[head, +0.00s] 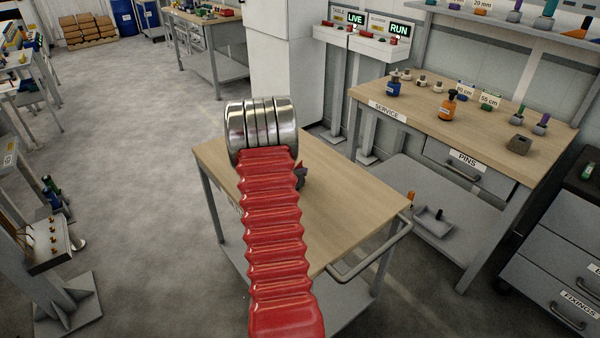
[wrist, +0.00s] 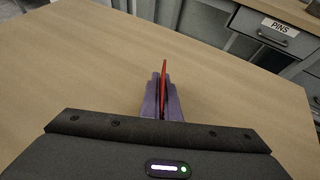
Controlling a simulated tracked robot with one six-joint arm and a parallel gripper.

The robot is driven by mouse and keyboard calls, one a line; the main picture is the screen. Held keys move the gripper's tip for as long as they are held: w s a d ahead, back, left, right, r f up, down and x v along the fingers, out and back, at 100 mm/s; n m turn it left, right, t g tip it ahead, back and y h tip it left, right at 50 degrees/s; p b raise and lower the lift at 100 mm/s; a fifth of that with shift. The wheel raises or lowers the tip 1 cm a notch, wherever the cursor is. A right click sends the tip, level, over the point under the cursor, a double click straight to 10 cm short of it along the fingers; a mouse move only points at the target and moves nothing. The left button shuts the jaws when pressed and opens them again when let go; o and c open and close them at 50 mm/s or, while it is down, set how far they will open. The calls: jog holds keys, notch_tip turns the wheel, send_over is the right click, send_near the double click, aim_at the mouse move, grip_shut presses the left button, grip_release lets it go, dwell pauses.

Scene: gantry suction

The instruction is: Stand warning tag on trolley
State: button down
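The trolley (head: 345,190) has a light wooden top, grey legs, a lower shelf and a push handle on its right. My gripper (wrist: 163,98) is over the trolley top, its two purple-grey fingers shut on a thin red warning tag (wrist: 164,72), seen edge-on in the wrist view. In the head view my red arm and its metal end hide most of the gripper; only a bit of red and dark finger (head: 301,175) shows to its right. Whether the tag's lower edge touches the wood cannot be told.
The service bench (head: 450,110) with bottles, small parts and a PINS drawer stands behind and right. A drawer cabinet (head: 550,260) is at the far right. The trolley top (wrist: 80,60) around the gripper is bare. Open floor lies left.

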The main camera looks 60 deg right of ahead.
jog(key=shift+f, duration=0.1)
jog(key=c, duration=2)
grip_release()
jog(key=shift+a+r, duration=0.35)
jog(key=shift+a, duration=0.05)
jog(key=v, duration=1.1)
jog(key=shift+a, duration=0.1)
